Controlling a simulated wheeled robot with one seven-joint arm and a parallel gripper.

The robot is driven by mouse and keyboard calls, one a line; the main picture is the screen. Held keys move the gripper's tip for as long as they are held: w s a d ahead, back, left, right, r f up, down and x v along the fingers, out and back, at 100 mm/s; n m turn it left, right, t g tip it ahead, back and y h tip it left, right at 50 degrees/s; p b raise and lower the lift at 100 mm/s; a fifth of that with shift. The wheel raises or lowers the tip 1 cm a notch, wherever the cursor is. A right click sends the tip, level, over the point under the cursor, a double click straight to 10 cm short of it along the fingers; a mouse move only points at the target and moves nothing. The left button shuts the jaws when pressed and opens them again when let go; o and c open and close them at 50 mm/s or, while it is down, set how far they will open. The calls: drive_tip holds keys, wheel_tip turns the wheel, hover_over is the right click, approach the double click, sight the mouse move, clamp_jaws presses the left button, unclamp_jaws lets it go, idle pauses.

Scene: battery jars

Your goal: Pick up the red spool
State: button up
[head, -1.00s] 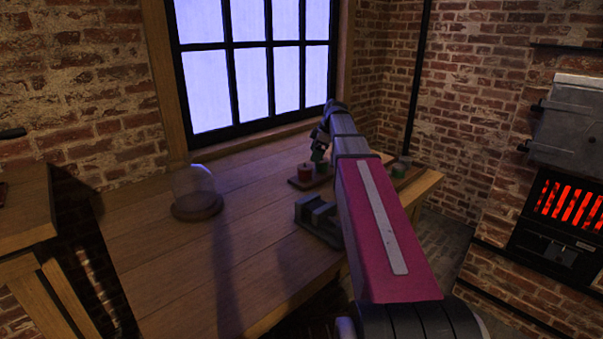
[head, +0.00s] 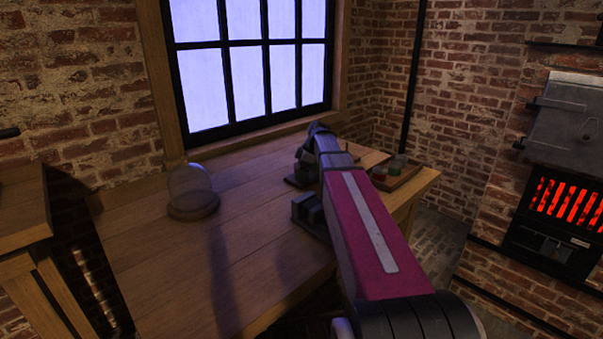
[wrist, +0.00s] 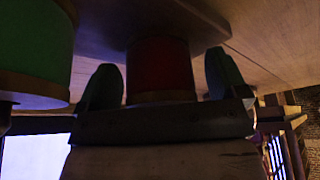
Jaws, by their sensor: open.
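The red spool (wrist: 160,68) shows in the wrist view, dark red with a brownish rim at its near end. My gripper (wrist: 162,80) is open, with one dark green finger on each side of the spool. Small gaps show between the fingers and the spool. In the head view my gripper (head: 304,164) is over the small wooden board (head: 298,184) on the table. There the gripper and arm hide the red spool.
A green spool (wrist: 38,45) is close by on the left in the wrist view. On the table (head: 170,265) are a glass dome (head: 190,184), a dark block-like fixture (head: 308,213) and, at right, a tray (head: 405,178) holding small red and green items.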

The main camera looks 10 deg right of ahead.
drive_tip(key=c, duration=1.1)
drive_tip(key=shift+r, duration=0.15)
